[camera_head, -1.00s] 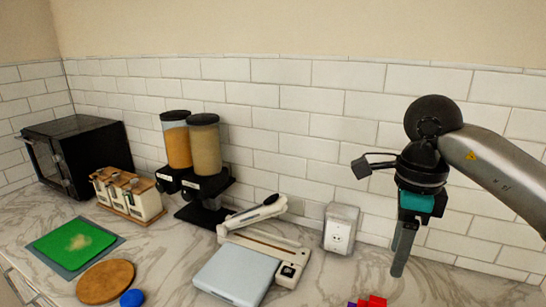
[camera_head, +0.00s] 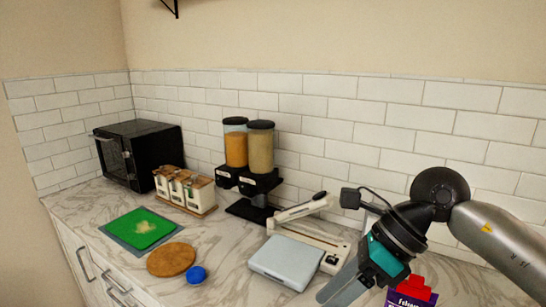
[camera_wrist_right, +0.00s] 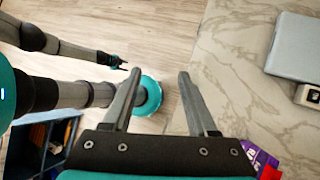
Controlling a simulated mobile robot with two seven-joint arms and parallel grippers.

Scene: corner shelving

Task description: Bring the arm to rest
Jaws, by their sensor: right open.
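My right arm comes in from the right in the head view, bent at a dark joint. My right gripper (camera_head: 345,286) points down and to the left, above the front part of the marble counter (camera_head: 215,235). In the right wrist view my right gripper (camera_wrist_right: 158,76) has its two fingers well apart with nothing between them. It is open and empty, over the wooden floor near the counter edge. Also in the right wrist view, what looks like my left gripper (camera_wrist_right: 116,62) shows small at upper left; its jaws are too small to read.
A purple box with a red top (camera_head: 410,292) stands close beside my right gripper. A pale blue-grey scale (camera_head: 287,262) and a white sealer (camera_head: 315,240) lie to its left. Cutting boards, dispensers (camera_head: 248,160) and a black microwave (camera_head: 140,155) are farther left. A blue crate (camera_wrist_right: 45,140) is on the floor.

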